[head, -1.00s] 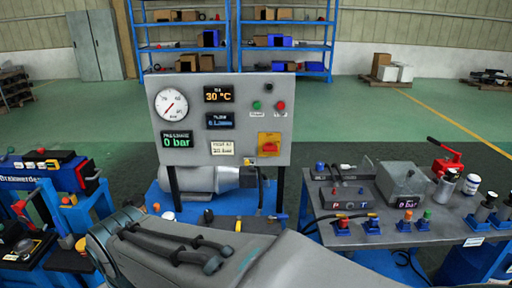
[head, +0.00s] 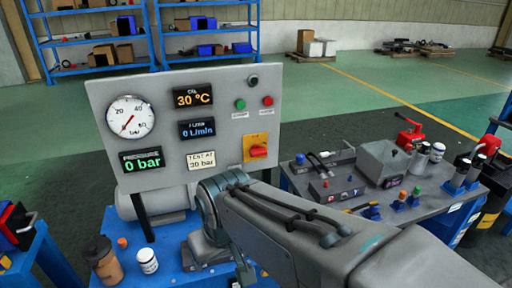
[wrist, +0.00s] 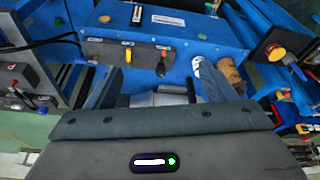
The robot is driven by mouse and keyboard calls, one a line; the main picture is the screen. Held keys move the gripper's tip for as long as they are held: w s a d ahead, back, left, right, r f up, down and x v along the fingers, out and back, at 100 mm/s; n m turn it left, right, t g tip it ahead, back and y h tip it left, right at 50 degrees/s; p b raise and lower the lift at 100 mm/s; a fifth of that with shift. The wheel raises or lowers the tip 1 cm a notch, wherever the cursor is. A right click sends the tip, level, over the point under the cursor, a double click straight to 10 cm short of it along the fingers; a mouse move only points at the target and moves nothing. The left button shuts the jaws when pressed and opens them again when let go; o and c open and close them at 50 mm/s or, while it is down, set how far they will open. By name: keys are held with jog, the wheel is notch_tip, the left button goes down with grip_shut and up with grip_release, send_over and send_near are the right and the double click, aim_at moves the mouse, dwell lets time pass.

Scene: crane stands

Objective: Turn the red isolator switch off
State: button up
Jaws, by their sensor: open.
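The red isolator switch (head: 258,151) sits on a yellow plate at the lower right of the grey gauge panel (head: 220,98) in the head view. Its red handle looks roughly level, but its exact setting is too small to tell. My arm's bent joint is just below and left of the switch in the picture, and nothing touches the handle. My gripper (wrist: 155,92) shows in the wrist view, with its dark fingers apart and nothing between them. It hangs over the blue bench (wrist: 200,48), low and away from the panel.
The panel reads 0 bar, 30 °C and 0 L/min, with green (head: 240,104) and red (head: 267,101) buttons. A grey table (head: 440,188) with valves and bottles is at right.

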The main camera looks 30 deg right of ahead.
jog(key=w+d+f+m+t+h+b, duration=0.3)
jog(key=w+d+t+b, duration=0.2)
jog(key=w+d, duration=0.7)
jog(key=t+h+b, duration=0.1)
jog(key=t+b, duration=0.6)
jog(key=t, duration=0.2)
send_near(259, 155)
jog(key=p+x, duration=0.2)
jog(key=x, duration=0.7)
jog(key=shift+w+d+r, duration=0.1)
jog(key=shift+w, duration=0.05)
jog(key=c, duration=1)
